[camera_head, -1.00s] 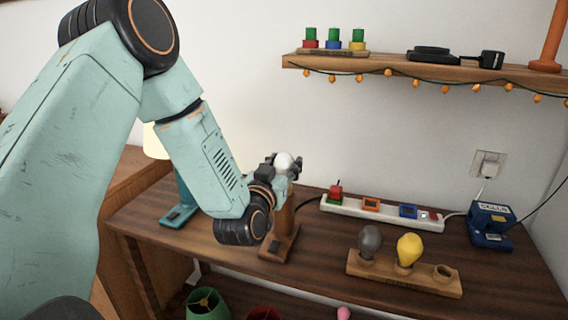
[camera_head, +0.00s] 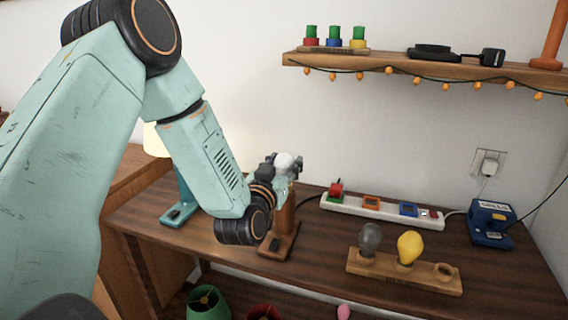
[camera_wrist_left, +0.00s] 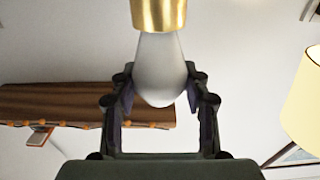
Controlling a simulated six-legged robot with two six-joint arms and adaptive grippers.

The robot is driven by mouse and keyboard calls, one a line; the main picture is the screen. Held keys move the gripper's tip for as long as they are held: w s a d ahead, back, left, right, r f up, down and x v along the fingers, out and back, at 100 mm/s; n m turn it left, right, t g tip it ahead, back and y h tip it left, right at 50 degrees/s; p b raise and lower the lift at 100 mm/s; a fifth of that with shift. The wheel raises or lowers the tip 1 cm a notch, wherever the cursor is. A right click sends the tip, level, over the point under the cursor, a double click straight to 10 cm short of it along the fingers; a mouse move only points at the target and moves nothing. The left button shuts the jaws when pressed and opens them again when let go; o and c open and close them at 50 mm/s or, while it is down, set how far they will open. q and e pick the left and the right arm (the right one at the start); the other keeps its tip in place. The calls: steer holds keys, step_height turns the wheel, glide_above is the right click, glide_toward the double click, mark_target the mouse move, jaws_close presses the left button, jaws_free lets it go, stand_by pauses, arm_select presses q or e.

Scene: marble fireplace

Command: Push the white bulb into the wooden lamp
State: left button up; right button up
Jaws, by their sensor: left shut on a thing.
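The white bulb (camera_head: 285,161) is between the fingers of my left gripper (camera_head: 281,166), right above the wooden lamp (camera_head: 283,222) in the head view. The lamp has a wooden post on a flat base with a dark switch, and stands upright on the dark table. In the left wrist view the fingers of the gripper (camera_wrist_left: 160,112) are shut around the rounded end of the bulb (camera_wrist_left: 162,75). The bulb's narrow end meets a brass-coloured collar (camera_wrist_left: 158,14); I cannot tell how deep it sits. My right gripper is not in view.
A wooden holder (camera_head: 430,285) with a grey bulb (camera_head: 370,240) and a yellow bulb (camera_head: 410,247) stands to the right. Behind are a white power strip (camera_head: 385,213) and a blue box (camera_head: 491,224). A teal lamp (camera_head: 178,213) stands left. A shelf (camera_head: 390,67) hangs above.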

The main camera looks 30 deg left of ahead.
arm_select(q)
steer(key=shift+f, duration=0.1)
stand_by(0.7)
steer(key=o, duration=1.2)
steer(key=shift+c, duration=0.2)
steer(key=shift+s, duration=0.1)
steer(key=v, duration=1.2)
